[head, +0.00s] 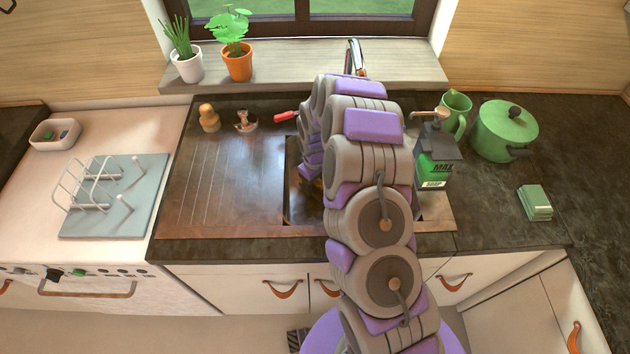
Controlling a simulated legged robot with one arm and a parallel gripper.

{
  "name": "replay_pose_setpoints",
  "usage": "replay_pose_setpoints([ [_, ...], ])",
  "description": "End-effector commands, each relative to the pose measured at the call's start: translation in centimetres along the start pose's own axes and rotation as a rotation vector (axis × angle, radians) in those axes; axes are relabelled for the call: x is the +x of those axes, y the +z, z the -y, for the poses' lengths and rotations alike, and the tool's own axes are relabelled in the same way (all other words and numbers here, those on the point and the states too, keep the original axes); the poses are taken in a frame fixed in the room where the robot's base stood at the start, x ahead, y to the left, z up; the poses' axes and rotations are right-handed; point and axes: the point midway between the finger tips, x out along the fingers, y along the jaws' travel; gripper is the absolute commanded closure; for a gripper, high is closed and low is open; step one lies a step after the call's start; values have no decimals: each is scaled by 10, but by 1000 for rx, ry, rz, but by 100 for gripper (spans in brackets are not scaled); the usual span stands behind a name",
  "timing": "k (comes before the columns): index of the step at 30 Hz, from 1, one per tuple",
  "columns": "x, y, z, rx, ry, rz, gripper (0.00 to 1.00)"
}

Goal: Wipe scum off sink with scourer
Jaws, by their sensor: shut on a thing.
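The sink basin (292,208) is a dark recess in the brown metal sink unit (220,185). My arm arches over it and its far end drops into the basin. The fingers of my gripper are hidden behind my own arm and inside the basin. I cannot make out a scourer in the gripper. A small brownish yellow patch shows in the basin beside the arm's end; I cannot tell whether it is scum. A green block (535,203), perhaps a scourer or sponge, lies on the dark counter at the right.
A soap bottle (435,172) stands right of the basin, near a green mug (456,112) and a green pot (503,130). A wooden-topped brush (209,118) and a plug-like item (245,121) stand behind the drainer. The tap (357,58) rises behind my arm. The ribbed drainer is clear.

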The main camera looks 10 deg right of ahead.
Motion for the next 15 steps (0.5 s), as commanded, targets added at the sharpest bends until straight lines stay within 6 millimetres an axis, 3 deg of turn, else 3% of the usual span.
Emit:
replay_pose_setpoints([
  [15,5,0,0,0,-1,1,59],
])
